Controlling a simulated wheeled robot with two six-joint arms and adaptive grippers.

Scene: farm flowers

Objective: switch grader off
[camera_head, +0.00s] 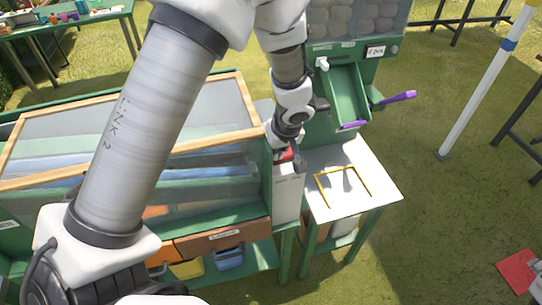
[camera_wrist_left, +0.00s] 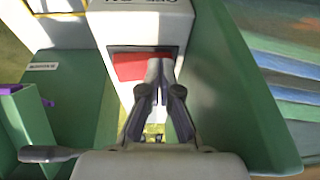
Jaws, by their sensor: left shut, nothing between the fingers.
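The grader is a green machine with a wood-framed clear cover (camera_head: 240,85). At its right end stands a white switch box (camera_head: 287,198) with a red switch (camera_head: 284,154) on top. In the left wrist view, the red switch (camera_wrist_left: 130,67) sits in a dark recess of the white box (camera_wrist_left: 140,27), which bears partly readable lettering. My left gripper (camera_head: 298,160) is shut and empty, its fingertips (camera_wrist_left: 158,72) over the right part of the switch and hiding it. I cannot tell whether they touch it. My right gripper is not in view.
A white-topped table (camera_head: 385,190) with a yellow frame outline (camera_head: 343,172) stands right of the box. Behind it is a green dispenser with a chute (camera_head: 347,95) and purple-handled lever (camera_head: 397,97). A white post (camera_head: 485,85) stands on open grass at right.

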